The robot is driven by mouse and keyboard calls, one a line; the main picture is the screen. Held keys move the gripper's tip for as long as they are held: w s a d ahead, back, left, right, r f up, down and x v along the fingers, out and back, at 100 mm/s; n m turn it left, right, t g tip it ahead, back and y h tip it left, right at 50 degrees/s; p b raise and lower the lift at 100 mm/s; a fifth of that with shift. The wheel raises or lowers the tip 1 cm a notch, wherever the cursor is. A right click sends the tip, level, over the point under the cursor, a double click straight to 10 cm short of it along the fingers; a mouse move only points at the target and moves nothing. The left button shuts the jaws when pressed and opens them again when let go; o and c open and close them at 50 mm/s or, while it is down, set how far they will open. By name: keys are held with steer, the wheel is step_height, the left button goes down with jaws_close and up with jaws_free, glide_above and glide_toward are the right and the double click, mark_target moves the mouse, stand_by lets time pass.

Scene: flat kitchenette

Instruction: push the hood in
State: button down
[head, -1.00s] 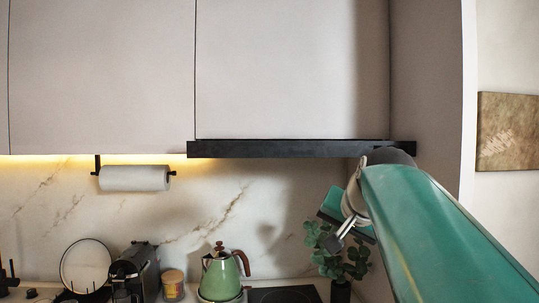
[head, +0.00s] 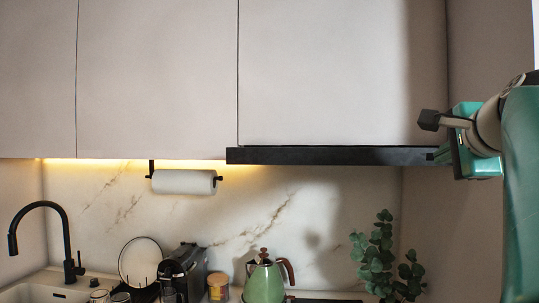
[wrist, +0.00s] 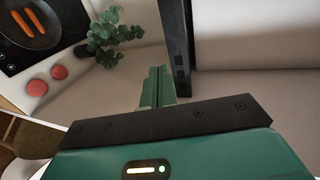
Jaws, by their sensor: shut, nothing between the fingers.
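The hood (head: 330,155) is a long black bar under the upper cabinets in the head view, with a thin strip of its top showing. In the wrist view the hood (wrist: 176,45) is a dark upright band just right of my fingertips. My gripper (head: 434,156) is at the hood's right end in the head view, its fingers pointing left. In the wrist view my gripper (wrist: 160,74) shows two green fingers closed together with nothing between them. The tips are very near the hood; I cannot tell whether they touch it.
White cabinets (head: 340,70) are above the hood, and a side wall (head: 480,225) is at right. A paper roll (head: 184,182) hangs left. Below are a green kettle (head: 264,283), a plant (head: 378,255) and, in the wrist view, a pan with carrots (wrist: 38,28). Space under the hood is clear.

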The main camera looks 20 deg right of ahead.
glide_toward(416, 163)
steer(key=w+f, duration=0.1)
steer(key=w+d, duration=0.1)
steer(key=w, duration=0.1)
steer(key=w+f, duration=0.1)
steer(key=w, duration=0.1)
steer(key=shift+w+d+f, duration=0.1)
steer(key=shift+d+f, duration=0.2)
steer(key=shift+w+d, duration=0.1)
steer(key=shift+w, duration=0.35)
steer(key=shift+d, duration=0.15)
